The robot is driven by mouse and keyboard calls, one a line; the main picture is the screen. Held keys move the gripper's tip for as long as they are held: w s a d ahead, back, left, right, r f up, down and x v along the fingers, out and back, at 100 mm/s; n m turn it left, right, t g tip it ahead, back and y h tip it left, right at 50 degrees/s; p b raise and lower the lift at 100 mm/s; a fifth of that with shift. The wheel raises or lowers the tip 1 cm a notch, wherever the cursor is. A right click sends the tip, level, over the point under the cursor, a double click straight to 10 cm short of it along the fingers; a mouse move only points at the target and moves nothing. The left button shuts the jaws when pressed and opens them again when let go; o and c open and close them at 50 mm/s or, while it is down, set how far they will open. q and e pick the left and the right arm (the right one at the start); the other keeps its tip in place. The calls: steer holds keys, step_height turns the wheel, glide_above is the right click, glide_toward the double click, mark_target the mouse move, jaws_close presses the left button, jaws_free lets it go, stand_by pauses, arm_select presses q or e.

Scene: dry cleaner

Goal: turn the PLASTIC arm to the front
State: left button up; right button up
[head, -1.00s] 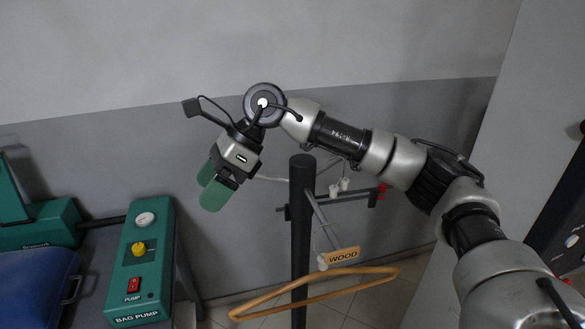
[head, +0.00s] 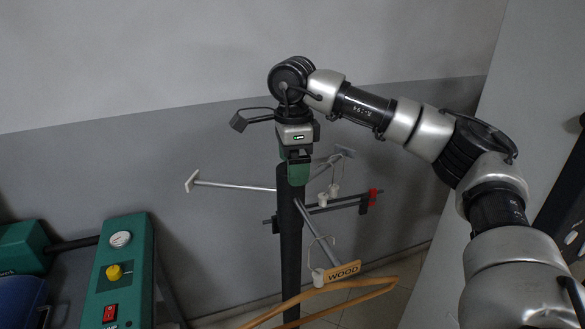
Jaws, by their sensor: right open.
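A dark upright post (head: 289,235) carries several arms, one of them with a tag reading WOOD (head: 343,271) that points to the front right. No tag reading PLASTIC can be made out. A grey arm (head: 235,186) with a pale end plate points left, its tag face not readable. Another arm (head: 335,160) with a pale plate points back right, and a dark bar with a red clip (head: 373,197) points right. My right gripper (head: 299,172), with green fingers, is open and points down at the post top. Contact cannot be told. My left gripper is not in view.
A wooden hanger (head: 337,291) hangs low under the WOOD arm. A green bag pump box (head: 118,270) stands on a bench at the left. A grey wall is behind. The floor right of the post looks clear.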

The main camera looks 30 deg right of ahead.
steer(key=shift+f, duration=1.3)
steer(key=c, duration=1.3)
